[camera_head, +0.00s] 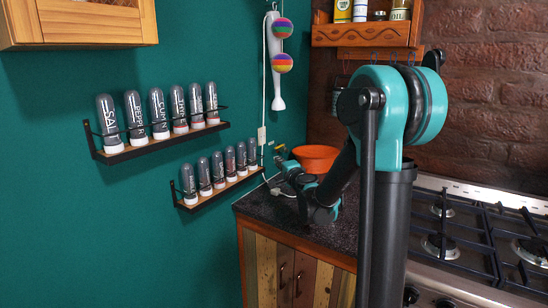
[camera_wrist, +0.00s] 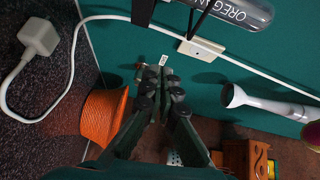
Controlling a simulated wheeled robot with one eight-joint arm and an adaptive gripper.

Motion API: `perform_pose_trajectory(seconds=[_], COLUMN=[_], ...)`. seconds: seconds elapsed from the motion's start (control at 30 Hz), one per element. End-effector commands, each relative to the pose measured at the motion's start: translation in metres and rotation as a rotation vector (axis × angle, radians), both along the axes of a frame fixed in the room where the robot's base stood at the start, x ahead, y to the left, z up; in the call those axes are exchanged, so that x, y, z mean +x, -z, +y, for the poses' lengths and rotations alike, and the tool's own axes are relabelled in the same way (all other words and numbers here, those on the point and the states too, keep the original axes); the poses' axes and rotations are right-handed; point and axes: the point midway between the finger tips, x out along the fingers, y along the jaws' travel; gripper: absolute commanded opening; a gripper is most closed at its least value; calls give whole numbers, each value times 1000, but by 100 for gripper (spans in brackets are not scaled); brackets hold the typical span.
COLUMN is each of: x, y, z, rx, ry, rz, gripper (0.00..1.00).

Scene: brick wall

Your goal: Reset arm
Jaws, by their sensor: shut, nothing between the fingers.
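My arm reaches over the dark counter, with my gripper (camera_head: 284,168) near the wall at the counter's left end. In the wrist view my gripper (camera_wrist: 158,80) is shut, its two dark fingers together with nothing between them. It points toward the green wall and is beside the orange bowl (camera_wrist: 103,117). The same orange bowl (camera_head: 316,158) shows behind my gripper in the head view, partly hidden by my arm.
Two wall racks of spice jars (camera_head: 158,140) hang at left. A jar marked OREGAN (camera_wrist: 240,10) and a white cable with a plug (camera_wrist: 38,37) are near my gripper. A white hand blender (camera_head: 275,75) hangs on the wall. A gas stove (camera_head: 470,240) stands at right.

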Motion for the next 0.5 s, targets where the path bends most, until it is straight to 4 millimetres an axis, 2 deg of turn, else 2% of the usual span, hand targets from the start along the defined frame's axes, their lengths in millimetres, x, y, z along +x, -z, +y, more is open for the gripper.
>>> perform_pose_trajectory(seconds=[0.13, 0.27, 0.37, 0.5], x=[-57, -123, -177, -243], y=[13, 52, 92, 144], z=[13, 15, 3, -26], rx=[-248, -522, -727, -959], ry=[-142, -292, -395, -501], rz=[7, 70, 156, 299], gripper=[0, 0, 0, 0])
